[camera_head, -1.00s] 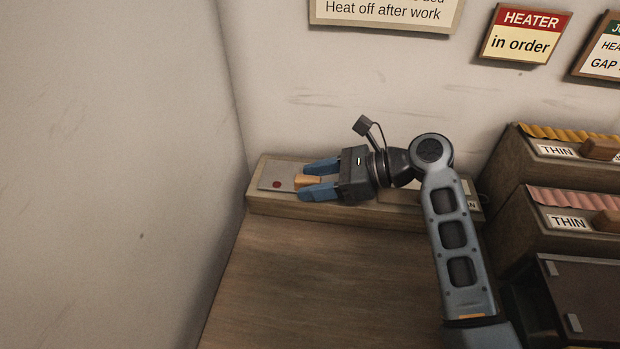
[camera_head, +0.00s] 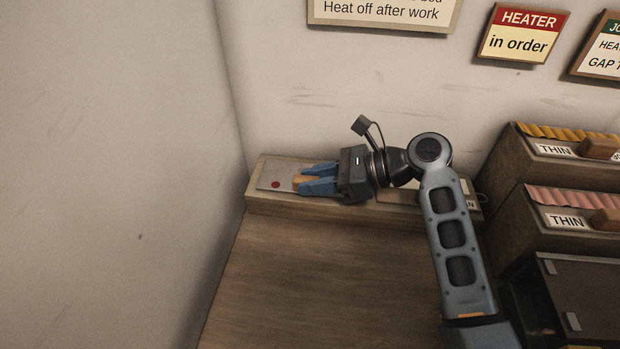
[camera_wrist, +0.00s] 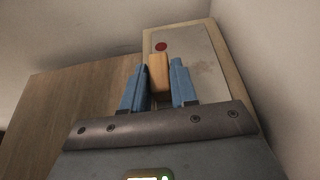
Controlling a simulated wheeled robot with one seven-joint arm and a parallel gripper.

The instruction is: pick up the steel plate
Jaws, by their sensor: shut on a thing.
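The steel plate (camera_head: 275,178) is a flat grey sheet with a red dot, lying on a wooden shelf at the back left. In the wrist view the plate (camera_wrist: 195,65) shows beyond and to the right of the fingers. A wooden block handle (camera_wrist: 158,72) stands on the plate. My gripper (camera_head: 312,180) has its two blue fingers closed on this handle, one on each side. In the wrist view my gripper (camera_wrist: 160,85) holds the handle between its fingertips. The plate appears to rest flat on the shelf. Its near end is hidden under the gripper.
The wooden shelf (camera_head: 300,208) runs along the back wall, close to the left wall. Boxes labelled THIN (camera_head: 565,220) stand at the right. Signs, including HEATER (camera_head: 525,35), hang above. The brown worktop (camera_head: 310,280) in front is clear.

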